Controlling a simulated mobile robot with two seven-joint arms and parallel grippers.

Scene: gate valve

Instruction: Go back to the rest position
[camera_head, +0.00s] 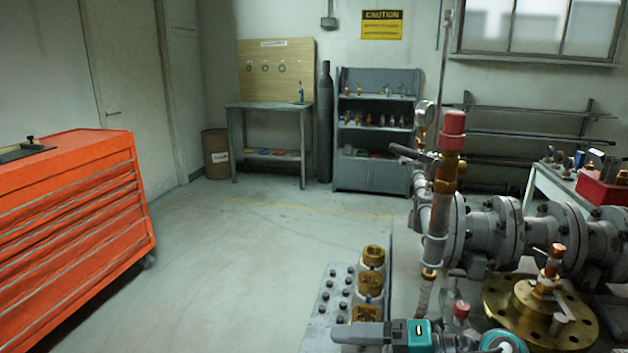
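My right gripper (362,334) shows at the bottom edge, with a grey front part pointing left and teal parts behind it. It is in front of and below the pipework, close to the brass fittings in the view. I see it from the side, so the gap between its fingers is hidden. My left gripper is not in view. The valve assembly has a grey flanged pipe (484,232), an upright pipe with a red cap (453,122) and a round brass flange (500,305) with a stem.
Brass fittings (371,283) stand beside a bolted grey plate (335,290). An orange tool chest (70,215) is at the left. A workbench (268,107), a gas cylinder (325,120) and a shelf (375,160) line the back. The floor (240,270) between is clear.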

